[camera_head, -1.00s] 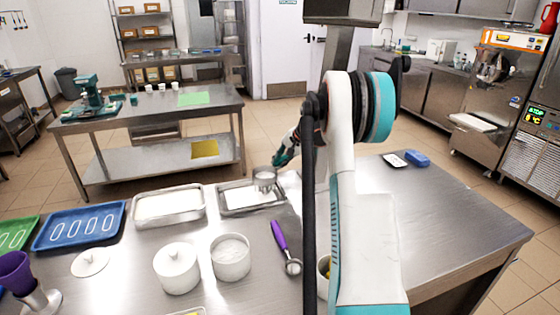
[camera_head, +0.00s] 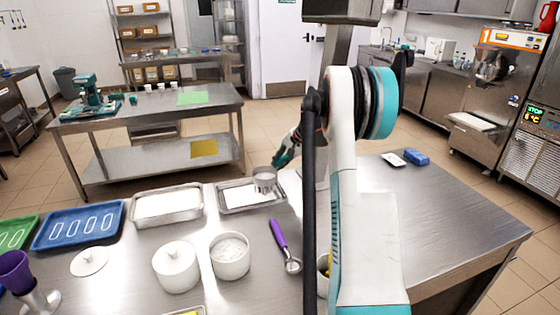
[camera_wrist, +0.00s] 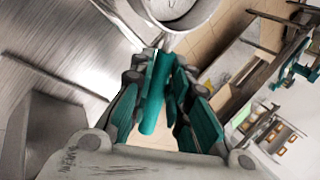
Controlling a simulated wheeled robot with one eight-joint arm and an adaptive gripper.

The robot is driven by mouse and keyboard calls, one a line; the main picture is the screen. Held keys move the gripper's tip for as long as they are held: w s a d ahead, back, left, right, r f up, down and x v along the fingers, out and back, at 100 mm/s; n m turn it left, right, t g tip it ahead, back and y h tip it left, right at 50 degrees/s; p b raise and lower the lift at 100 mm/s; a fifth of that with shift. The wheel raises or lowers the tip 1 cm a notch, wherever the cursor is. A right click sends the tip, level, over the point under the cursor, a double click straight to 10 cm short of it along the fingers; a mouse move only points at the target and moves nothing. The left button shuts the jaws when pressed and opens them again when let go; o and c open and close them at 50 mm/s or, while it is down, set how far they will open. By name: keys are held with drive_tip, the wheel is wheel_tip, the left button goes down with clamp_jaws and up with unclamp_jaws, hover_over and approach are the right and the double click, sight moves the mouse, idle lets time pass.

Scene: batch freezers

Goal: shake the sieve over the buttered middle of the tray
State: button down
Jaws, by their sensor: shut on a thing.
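My gripper (camera_head: 280,156) is shut on the sieve (camera_head: 264,179), a small round metal cup held above the right-hand tray (camera_head: 228,206). In the wrist view my teal fingers (camera_wrist: 158,85) close on its handle, and part of the metal sieve (camera_wrist: 185,12) shows at the top edge. The tray is shallow metal with a white layer in its middle. The sieve hides part of that layer. I cannot tell butter from powder there, nor see the sieve's contents.
A second metal tray (camera_head: 168,219) with white contents lies to the left. A lidded white pot (camera_head: 176,268), an open pot of white powder (camera_head: 230,268) and a purple-handled scoop (camera_head: 280,236) stand nearer. The table's right side is mostly clear.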

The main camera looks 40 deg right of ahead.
drive_tip(key=w, duration=0.1)
drive_tip(key=w+d, duration=0.1)
drive_tip(key=shift+w+d, duration=0.15)
drive_tip(key=shift+w, duration=0.15)
drive_tip(key=shift+r+p, duration=1.5)
drive_tip(key=shift+r, duration=1)
